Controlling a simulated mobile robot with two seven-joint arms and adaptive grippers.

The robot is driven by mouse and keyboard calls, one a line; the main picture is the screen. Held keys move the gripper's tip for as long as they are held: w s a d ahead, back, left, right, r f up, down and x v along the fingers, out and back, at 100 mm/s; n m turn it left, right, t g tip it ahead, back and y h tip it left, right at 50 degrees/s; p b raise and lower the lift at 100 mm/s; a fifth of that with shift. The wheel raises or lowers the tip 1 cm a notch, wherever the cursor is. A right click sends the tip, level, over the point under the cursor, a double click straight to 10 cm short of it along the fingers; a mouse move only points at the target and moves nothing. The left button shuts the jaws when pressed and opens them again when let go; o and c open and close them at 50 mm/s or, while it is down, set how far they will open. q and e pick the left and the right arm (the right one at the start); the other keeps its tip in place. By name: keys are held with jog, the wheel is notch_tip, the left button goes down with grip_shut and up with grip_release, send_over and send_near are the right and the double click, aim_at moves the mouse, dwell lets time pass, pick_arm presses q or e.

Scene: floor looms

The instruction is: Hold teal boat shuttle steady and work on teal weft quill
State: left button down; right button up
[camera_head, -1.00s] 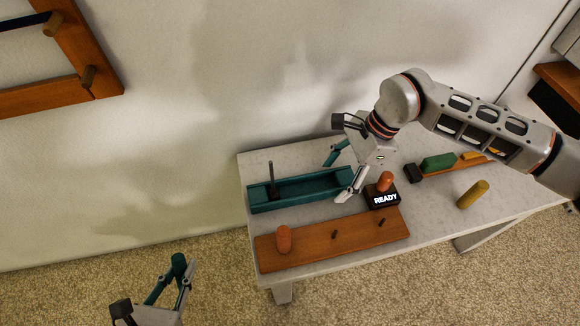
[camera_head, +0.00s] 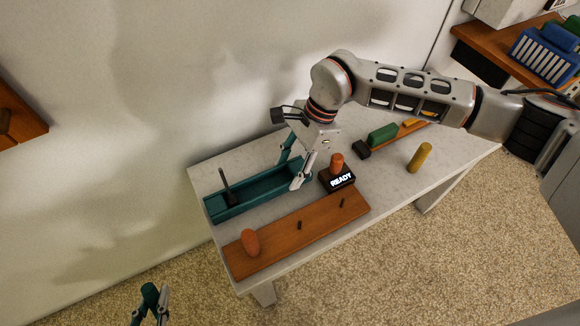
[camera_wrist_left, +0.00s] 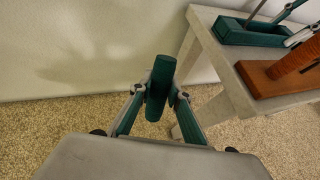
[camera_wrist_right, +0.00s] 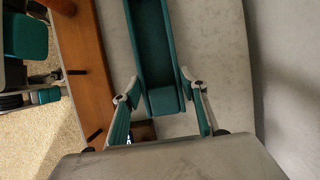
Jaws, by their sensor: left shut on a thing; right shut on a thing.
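The teal boat shuttle (camera_head: 255,192) is a long open trough on the white table, with a dark upright pin near its left end. My right gripper (camera_head: 296,168) is shut on its right end; the right wrist view shows the fingers (camera_wrist_right: 162,112) on both sides of the shuttle's end block (camera_wrist_right: 165,101). The teal weft quill (camera_head: 149,296) is held in my left gripper (camera_head: 148,306), low in front of the table at the left. In the left wrist view the quill (camera_wrist_left: 160,82) stands roughly upright between the fingers (camera_wrist_left: 156,100), clear of the table.
A brown peg board (camera_head: 300,232) with an orange quill (camera_head: 250,242) lies along the front edge. A black READY box (camera_head: 338,180) with an orange piece on it stands beside the shuttle. A yellow cylinder (camera_head: 419,157) and a green block (camera_head: 382,135) are further right.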

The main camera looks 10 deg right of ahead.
dwell(0.8)
pick_arm(q)
jog(key=w+d+r+t, duration=0.1)
jog(key=w+d+r, duration=0.35)
jog(key=w, duration=0.35)
notch_tip(320, 180, up, 23)
jog(key=m+t+h, duration=0.3)
jog(key=m+h, duration=0.2)
jog(key=h, duration=0.3)
send_over(219, 169)
jog(key=shift+f, duration=0.2)
jog(key=shift+f, duration=2.4)
jog(key=shift+f, duration=0.15)
jog(key=shift+f, duration=1.45)
